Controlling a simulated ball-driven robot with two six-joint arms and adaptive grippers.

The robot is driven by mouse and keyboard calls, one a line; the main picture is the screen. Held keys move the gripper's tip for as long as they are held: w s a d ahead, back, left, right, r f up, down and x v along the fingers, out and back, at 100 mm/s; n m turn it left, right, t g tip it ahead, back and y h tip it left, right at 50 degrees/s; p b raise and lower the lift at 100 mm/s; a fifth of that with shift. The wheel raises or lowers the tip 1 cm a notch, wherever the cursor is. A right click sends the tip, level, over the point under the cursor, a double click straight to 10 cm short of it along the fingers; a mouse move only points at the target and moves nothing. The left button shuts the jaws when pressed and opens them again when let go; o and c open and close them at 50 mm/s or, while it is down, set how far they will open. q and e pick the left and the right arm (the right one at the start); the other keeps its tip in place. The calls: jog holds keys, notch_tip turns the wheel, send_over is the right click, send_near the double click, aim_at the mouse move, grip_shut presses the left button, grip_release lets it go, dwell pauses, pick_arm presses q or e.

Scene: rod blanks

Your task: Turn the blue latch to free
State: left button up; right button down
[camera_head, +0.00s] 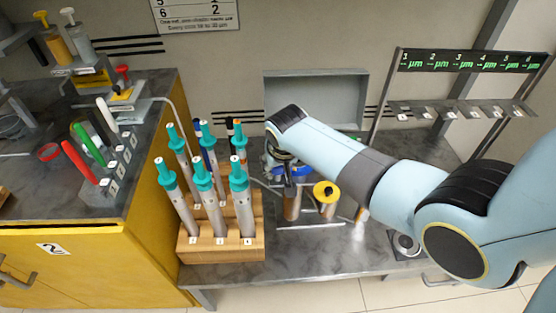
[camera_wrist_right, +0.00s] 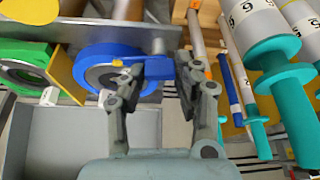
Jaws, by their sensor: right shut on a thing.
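The blue latch (camera_wrist_right: 104,54) is a round blue ring with a short lever sticking out to the right in the right wrist view. In the head view only a bit of the blue latch (camera_head: 291,172) shows, mostly hidden behind my right gripper (camera_head: 284,163). In the wrist view my right gripper (camera_wrist_right: 160,68) has its fingers on either side of the blue lever and is shut on it. My left gripper is in neither view.
Left of the latch, a wooden rack (camera_head: 222,247) holds several teal-topped pipettes. A yellow-topped cylinder (camera_head: 327,198) stands close to its right. In the wrist view a green ring (camera_wrist_right: 24,66) lies beyond a yellow plate. A grey tray (camera_head: 316,88) is behind.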

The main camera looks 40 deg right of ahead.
jog(key=shift+m+h, duration=0.3)
jog(key=shift+m, duration=0.6)
jog(key=c, duration=1)
grip_release()
jog(key=shift+o, duration=0.2)
jog(key=shift+r, duration=0.1)
jog(key=v, duration=1.1)
jog(key=shift+a+r, duration=0.2)
jog(key=shift+r, duration=0.2)
jog(key=shift+s, duration=0.1)
